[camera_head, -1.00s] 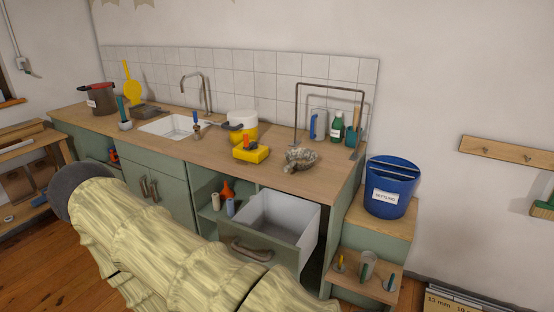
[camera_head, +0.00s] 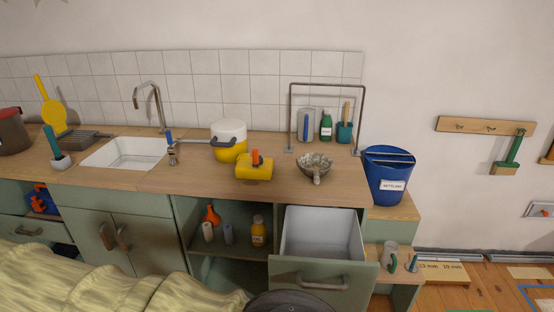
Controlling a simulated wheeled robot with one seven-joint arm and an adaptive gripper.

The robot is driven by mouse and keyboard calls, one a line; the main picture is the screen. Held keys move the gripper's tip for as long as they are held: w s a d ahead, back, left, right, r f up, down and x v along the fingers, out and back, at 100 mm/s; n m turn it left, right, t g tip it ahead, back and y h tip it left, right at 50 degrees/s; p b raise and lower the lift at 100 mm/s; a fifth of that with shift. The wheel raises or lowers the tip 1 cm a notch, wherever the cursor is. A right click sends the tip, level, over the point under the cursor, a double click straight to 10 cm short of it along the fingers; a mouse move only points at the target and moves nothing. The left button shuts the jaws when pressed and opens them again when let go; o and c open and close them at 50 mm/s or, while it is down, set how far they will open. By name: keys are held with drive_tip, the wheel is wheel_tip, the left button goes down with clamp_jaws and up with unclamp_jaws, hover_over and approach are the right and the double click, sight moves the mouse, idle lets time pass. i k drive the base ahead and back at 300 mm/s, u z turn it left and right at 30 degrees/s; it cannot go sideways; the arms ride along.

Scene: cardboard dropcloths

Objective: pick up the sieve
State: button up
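A grey, mottled, shallow bowl-shaped thing with a short handle (camera_head: 315,166), which looks like the sieve, lies on the wooden countertop (camera_head: 340,193), right of the sink. Its handle points toward the front edge. Nothing touches it from my side. My arm, in a pale yellow wrinkled sleeve, crosses the bottom left of the view, below the counter. A dark round part of it shows at the bottom middle. My gripper's fingers are not in view.
A yellow block with an orange top (camera_head: 253,170) sits left of the sieve. A metal frame (camera_head: 327,85) stands behind it. A blue bucket (camera_head: 386,180) stands to the right. The counter's front right part is clear.

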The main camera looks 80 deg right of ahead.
sight(315, 165)
drive_tip(key=i, duration=1.05)
drive_tip(key=z, duration=1.6)
